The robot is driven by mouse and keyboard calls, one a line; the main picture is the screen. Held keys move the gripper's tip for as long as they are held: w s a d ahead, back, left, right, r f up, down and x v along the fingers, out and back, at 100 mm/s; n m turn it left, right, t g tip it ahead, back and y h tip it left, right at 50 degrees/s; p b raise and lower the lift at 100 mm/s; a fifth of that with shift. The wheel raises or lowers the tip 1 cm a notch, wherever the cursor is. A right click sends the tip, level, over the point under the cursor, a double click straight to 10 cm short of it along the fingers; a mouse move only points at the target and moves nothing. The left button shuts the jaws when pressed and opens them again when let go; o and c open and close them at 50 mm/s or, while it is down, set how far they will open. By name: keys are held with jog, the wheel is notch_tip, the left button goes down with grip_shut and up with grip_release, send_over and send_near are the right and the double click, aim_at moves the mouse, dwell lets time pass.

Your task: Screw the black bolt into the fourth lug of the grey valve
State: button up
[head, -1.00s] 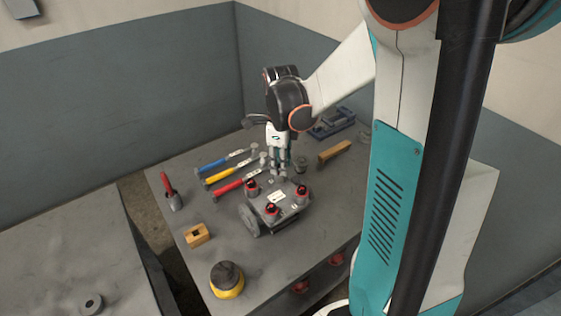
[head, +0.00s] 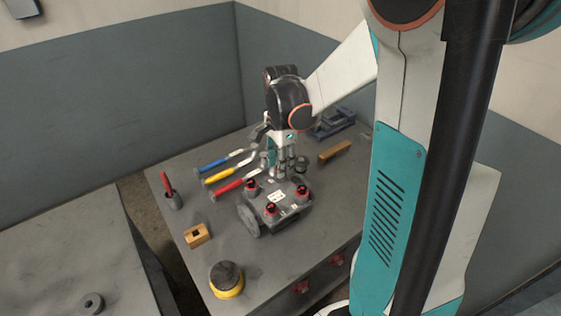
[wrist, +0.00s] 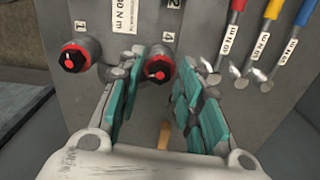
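The grey valve (head: 262,224) lies on the workbench, with red-collared black bolts on its lugs. Three bolts show clear of my gripper in the head view. In the wrist view, the black bolt (wrist: 157,70) stands in the lug marked 4, with a red mark on its head. Another bolt (wrist: 75,57) is at the lug marked 1. My gripper (head: 280,174) points down over the valve's far lug. Its fingers (wrist: 168,62) are open, one on each side of the black bolt. I cannot tell whether they touch it. In the head view my gripper hides this lug.
Red (head: 228,187), yellow (head: 220,176) and blue (head: 214,164) handled tools lie behind the valve.

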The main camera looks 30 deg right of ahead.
jog(key=n, duration=0.3)
jog(key=shift+n, duration=0.4)
jog(key=n, duration=0.3)
jog(key=shift+n, duration=0.4)
jog(key=n, duration=0.3)
jog(key=shift+n, duration=0.3)
jog(key=n, duration=0.3)
jog(key=shift+n, duration=0.4)
jog(key=shift+c, duration=0.5)
